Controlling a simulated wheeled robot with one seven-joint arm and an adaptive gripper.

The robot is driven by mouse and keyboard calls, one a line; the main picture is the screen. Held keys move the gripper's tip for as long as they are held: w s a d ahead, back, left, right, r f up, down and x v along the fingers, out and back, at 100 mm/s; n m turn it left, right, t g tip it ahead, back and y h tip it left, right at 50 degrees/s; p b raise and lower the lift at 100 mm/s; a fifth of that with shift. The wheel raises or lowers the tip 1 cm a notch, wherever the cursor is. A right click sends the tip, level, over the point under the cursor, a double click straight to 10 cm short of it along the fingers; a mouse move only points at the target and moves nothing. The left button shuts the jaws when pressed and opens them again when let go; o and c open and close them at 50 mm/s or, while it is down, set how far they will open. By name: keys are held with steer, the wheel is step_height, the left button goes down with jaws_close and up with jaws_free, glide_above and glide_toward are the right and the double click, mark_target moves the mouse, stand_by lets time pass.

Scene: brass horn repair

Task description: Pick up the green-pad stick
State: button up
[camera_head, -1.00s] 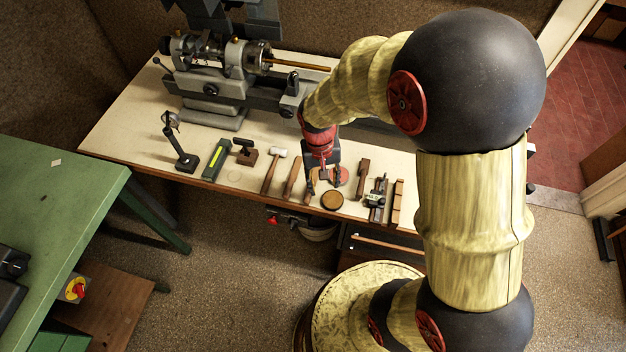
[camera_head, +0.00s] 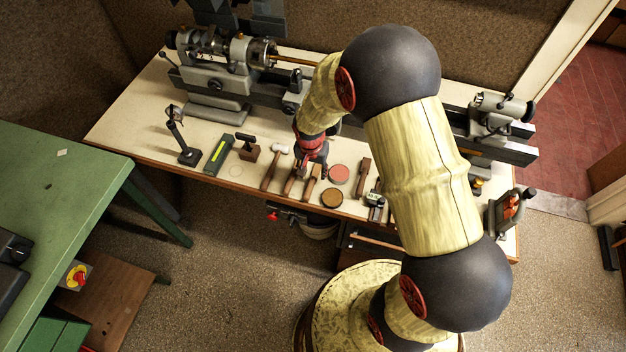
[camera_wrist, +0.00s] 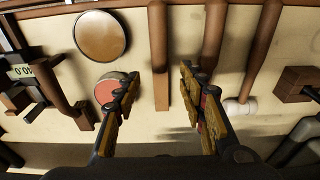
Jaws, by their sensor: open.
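My gripper (camera_head: 307,168) is open and empty over the row of tools near the bench's front edge. In the wrist view its two fingers (camera_wrist: 160,76) are spread apart. A plain flat wooden stick (camera_wrist: 158,60) appears between the fingertips, and a darker round stick (camera_wrist: 213,45) lies beside the right finger. In the head view these two sticks (camera_head: 312,184) (camera_head: 290,184) lie side by side, partly hidden by my gripper. I see no green pad on either, so I cannot tell which is the green-pad stick.
A white-headed mallet (camera_head: 270,172) lies left of the sticks. A red round tin (camera_head: 339,174) and a brown disc (camera_head: 331,197) lie right of them, the tin close to a finger. A dark block with a yellow-green strip (camera_head: 217,155) lies farther left. A lathe (camera_head: 225,80) stands behind.

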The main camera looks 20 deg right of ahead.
mark_target(313, 177)
step_height(313, 177, down, 4)
steer(key=shift+w+r, duration=0.1)
steer(key=shift+c, duration=1.4)
steer(key=c, duration=0.7)
steer(key=shift+r, duration=0.1)
jaws_close()
